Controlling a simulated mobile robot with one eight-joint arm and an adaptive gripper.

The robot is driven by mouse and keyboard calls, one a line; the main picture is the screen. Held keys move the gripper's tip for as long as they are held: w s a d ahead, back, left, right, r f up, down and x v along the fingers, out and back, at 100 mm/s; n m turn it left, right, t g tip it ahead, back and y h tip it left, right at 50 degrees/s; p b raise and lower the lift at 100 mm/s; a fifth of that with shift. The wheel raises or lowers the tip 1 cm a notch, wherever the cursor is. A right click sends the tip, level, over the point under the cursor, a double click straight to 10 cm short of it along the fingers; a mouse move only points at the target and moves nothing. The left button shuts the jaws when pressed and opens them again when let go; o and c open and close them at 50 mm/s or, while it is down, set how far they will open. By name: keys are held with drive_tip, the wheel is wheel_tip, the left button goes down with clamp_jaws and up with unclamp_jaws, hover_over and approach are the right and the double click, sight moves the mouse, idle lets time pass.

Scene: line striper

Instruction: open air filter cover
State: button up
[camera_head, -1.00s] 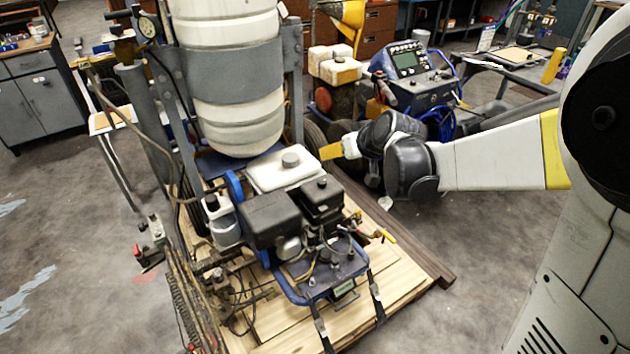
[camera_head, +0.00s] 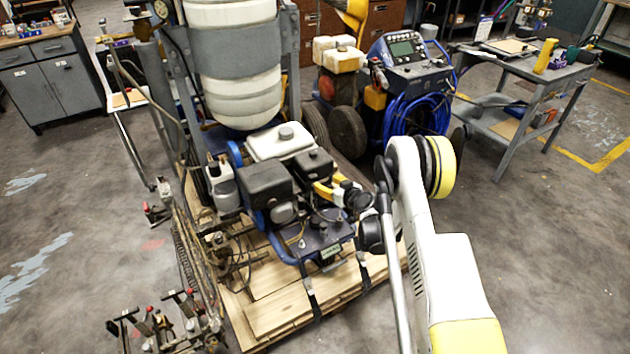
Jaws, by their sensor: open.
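The small engine (camera_head: 283,208) sits on the striper's blue frame, under a white fuel tank (camera_head: 280,142). A black box with a small top knob (camera_head: 312,164), which looks like the air filter cover, is on the engine's right side. It appears closed. A larger black box (camera_head: 263,180) stands to its left. My gripper (camera_head: 322,188), with yellow fingers, is open at the right side of the knobbed box, just below its top. I cannot tell whether a finger touches it. My gripper and wrist hide part of the engine's right side.
The striper stands on a wooden pallet (camera_head: 285,308). A large white tank (camera_head: 235,65) rises behind the engine. A blue machine with coiled hose (camera_head: 415,100) and a grey cart (camera_head: 535,90) stand behind my arm. The floor at right is open.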

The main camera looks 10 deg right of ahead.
sight(313, 176)
drive_tip(key=b+x, duration=0.3)
drive_tip(key=x, duration=0.6)
drive_tip(key=shift+w+a+f, duration=0.1)
drive_tip(key=shift+w+f, duration=0.05)
drive_tip(key=shift+w, duration=0.1)
clamp_jaws()
